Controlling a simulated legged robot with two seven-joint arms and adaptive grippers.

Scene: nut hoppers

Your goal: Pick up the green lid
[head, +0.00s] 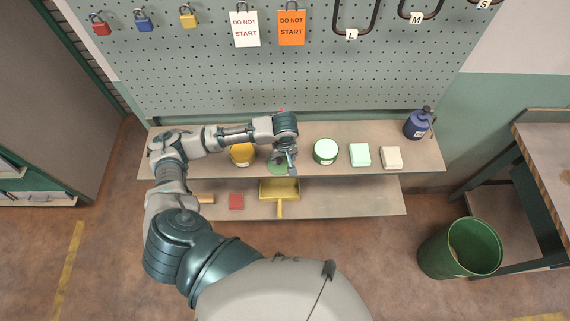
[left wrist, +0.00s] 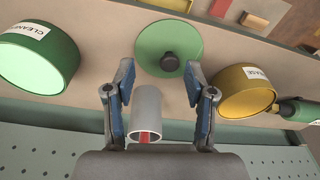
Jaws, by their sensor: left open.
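The green lid (left wrist: 152,44) is a flat disc with a dark round knob (left wrist: 170,62). It lies on the upper shelf, and in the head view the lid (head: 277,170) is partly hidden under my left gripper. My left gripper (head: 290,165) is above the shelf, over the lid. In the left wrist view the left gripper (left wrist: 158,76) is open and empty, with the knob just beyond its fingertips, nearer the right finger. I cannot tell whether anything touches the lid. My right gripper is in no view.
A grey cylinder (left wrist: 147,103) with something red stands by the lid. A yellow tin (left wrist: 245,92) and a green cleaner tin (left wrist: 40,55) flank the lid. The upper shelf (head: 425,158) also holds pale blocks (head: 360,155) and a blue can (head: 418,124). A yellow dustpan (head: 280,190) is below.

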